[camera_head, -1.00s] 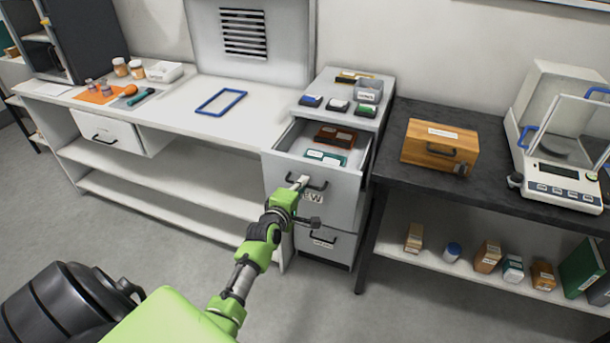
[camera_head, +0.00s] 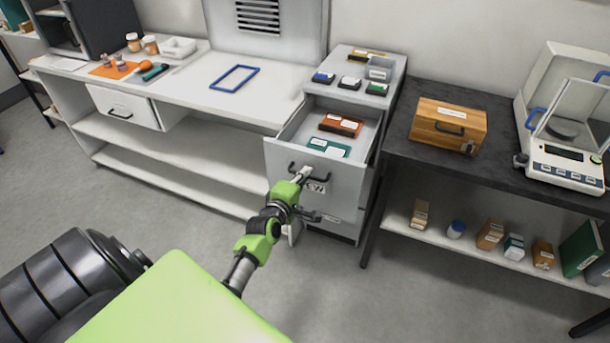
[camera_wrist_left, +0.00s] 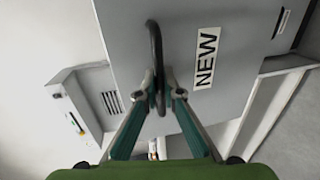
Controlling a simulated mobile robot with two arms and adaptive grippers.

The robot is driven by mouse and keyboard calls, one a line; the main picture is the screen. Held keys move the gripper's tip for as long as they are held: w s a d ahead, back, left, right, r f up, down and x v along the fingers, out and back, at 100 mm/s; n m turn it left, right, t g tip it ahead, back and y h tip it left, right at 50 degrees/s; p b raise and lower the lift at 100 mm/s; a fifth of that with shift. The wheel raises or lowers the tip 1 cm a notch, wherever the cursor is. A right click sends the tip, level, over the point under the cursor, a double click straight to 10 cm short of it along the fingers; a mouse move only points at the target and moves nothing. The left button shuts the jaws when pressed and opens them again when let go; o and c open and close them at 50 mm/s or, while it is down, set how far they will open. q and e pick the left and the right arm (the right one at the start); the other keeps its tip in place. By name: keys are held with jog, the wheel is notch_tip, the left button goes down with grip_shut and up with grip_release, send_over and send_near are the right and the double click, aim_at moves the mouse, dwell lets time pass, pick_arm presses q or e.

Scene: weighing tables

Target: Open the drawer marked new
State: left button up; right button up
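The grey drawer marked NEW (camera_head: 282,164) stands open in the cabinet, its inside showing from above. Its NEW label is partly covered by my gripper in the head view and reads plainly in the left wrist view (camera_wrist_left: 206,58). My left gripper (camera_head: 305,174) is at the drawer's dark handle (camera_head: 318,178). In the left wrist view its two fingers close on the bar handle (camera_wrist_left: 157,60), one on each side. The drawer holds an orange-brown box (camera_head: 341,125) and a green box (camera_head: 326,148). My right gripper is out of view.
The cabinet top (camera_head: 345,60) holds several small items. Below is another drawer. A dark table (camera_head: 395,135) stands at right with a wooden box (camera_head: 448,126) and a balance (camera_head: 565,135). A white bench (camera_head: 200,95) is at left. Floor in front is clear.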

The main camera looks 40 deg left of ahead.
pick_arm(q)
jog(key=shift+o, duration=0.3)
jog(key=v, duration=1.2)
jog(key=s+d+f+m+g+h, duration=0.1)
jog(key=s+d+f+m+g, duration=0.2)
jog(key=f, duration=0.7)
jog(key=s+d+f+m+g+h, duration=0.1)
jog(key=s+d+f+m, duration=0.35)
jog(key=f, duration=0.55)
jog(key=s+d+f+m+g+h, duration=0.1)
jog(key=s+d+f+m+g, duration=0.25)
jog(key=f, duration=0.65)
jog(key=s+d+f+m+g, duration=0.1)
jog(key=s+f+m, duration=0.3)
jog(key=s, duration=0.6)
jog(key=s+d+f+m+g, duration=0.2)
jog(key=s+f+m+g, duration=0.1)
jog(key=s+f, duration=0.4)
jog(key=s+d+f+m+g, duration=0.1)
jog(key=s+f+m, duration=0.4)
jog(key=s, duration=0.8)
jog(key=shift+f+g+h, duration=0.3)
jog(key=shift+f+g, duration=0.45)
jog(key=shift+g, duration=0.1)
jog(key=shift+d, duration=0.15)
